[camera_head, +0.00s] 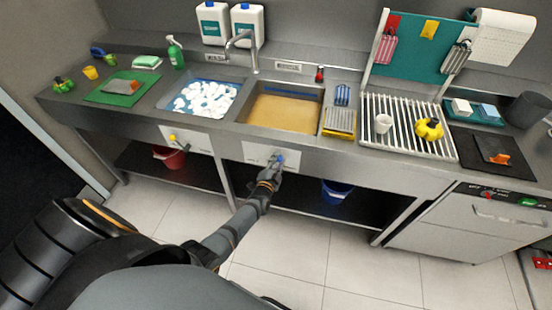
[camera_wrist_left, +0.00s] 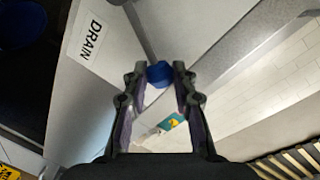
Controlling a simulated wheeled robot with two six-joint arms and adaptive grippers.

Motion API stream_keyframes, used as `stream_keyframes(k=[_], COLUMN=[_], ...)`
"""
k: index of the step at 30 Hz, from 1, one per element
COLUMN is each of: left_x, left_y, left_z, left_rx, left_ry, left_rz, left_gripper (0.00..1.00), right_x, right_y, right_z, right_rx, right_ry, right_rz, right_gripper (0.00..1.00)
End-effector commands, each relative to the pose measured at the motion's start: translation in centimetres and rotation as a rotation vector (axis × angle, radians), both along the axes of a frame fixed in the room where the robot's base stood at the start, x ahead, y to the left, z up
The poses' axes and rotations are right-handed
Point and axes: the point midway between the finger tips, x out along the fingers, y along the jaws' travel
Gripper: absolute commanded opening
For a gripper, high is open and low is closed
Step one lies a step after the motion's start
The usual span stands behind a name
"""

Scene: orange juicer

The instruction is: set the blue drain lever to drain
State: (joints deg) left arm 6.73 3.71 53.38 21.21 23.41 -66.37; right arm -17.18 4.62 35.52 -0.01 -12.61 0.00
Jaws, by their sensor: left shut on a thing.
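The blue drain lever (camera_head: 280,159) is on the white panel (camera_head: 257,155) on the front of the counter, below the right sink basin. My left gripper (camera_head: 273,170) reaches up to it from below. In the left wrist view, the blue knob (camera_wrist_left: 160,73) sits between the fingertips of my left gripper (camera_wrist_left: 158,70), which are shut on it. A grey lever shaft (camera_wrist_left: 141,30) runs from the knob toward the top of that view. The DRAIN label (camera_wrist_left: 92,39) is on the panel to the left of the shaft. My right gripper does not show.
The right basin (camera_head: 285,113) holds brownish water; the left basin (camera_head: 206,97) holds white foam. A yellow lever (camera_head: 173,138) is on the left panel. A red bucket (camera_head: 169,158) and a blue bucket (camera_head: 337,191) stand below the counter. Tiled floor lies in front.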

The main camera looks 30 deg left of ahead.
Motion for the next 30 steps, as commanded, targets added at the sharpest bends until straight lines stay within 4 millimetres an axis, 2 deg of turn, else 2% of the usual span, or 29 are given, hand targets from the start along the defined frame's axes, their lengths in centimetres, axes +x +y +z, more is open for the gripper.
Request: stream_keyframes(k=[14,15,20,30], left_x=[-0.03,-0.03,-0.02,-0.24], left_y=[-0.16,-0.15,-0.15,-0.15], left_z=[-0.22,-0.22,-0.2,-0.14], left_rx=[0.017,0.017,0.015,0.015], left_ry=[0.007,0.008,0.007,0.005], left_rz=[0.0,-0.001,0.0,0.0], left_gripper=[0.0,0.28,0.5,0.5], right_x=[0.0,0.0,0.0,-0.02], right_y=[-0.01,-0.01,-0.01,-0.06], right_z=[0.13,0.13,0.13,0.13], right_rx=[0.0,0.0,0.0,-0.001], right_ry=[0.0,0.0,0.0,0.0], right_rz=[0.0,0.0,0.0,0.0], right_gripper=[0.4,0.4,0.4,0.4])
